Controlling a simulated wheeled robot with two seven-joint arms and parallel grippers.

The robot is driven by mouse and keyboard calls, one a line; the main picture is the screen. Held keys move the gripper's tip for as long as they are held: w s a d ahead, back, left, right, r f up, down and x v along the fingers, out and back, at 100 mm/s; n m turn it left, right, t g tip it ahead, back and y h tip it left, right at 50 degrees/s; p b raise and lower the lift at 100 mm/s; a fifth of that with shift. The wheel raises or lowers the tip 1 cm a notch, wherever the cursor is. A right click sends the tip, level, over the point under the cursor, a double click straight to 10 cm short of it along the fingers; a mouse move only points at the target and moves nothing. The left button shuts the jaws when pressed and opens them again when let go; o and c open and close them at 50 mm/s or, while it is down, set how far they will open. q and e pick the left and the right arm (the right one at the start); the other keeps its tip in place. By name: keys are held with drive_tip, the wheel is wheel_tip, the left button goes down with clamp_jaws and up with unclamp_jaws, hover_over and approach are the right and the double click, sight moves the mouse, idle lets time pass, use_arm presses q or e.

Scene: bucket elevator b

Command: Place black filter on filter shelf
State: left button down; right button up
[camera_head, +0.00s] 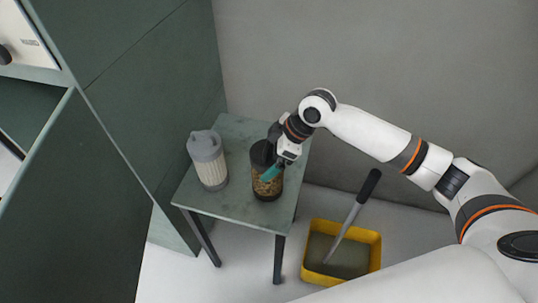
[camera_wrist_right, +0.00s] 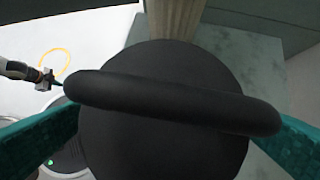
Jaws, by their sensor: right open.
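The black filter (camera_head: 264,155) stands on a small green table. It has a black top and a clear body with brown grains. My right gripper (camera_head: 272,172) is at its near right side in the head view. In the right wrist view the round black top and its thick black handle (camera_wrist_right: 170,103) fill the middle. The teal fingers are open, one on each side of the handle; contact cannot be told. A small arm end with a teal tip, seemingly my left gripper (camera_wrist_right: 47,78), shows at the left; its jaws are too small to read.
A grey-capped white filter (camera_head: 208,163) stands left of the black one on the table (camera_head: 235,211). A tall green cabinet (camera_head: 140,90) with white-edged openings is at left. A yellow bin (camera_head: 375,252) with a handled tool is on the floor. A grey wall stands behind.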

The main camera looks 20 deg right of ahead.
drive_tip(key=v, duration=1.1)
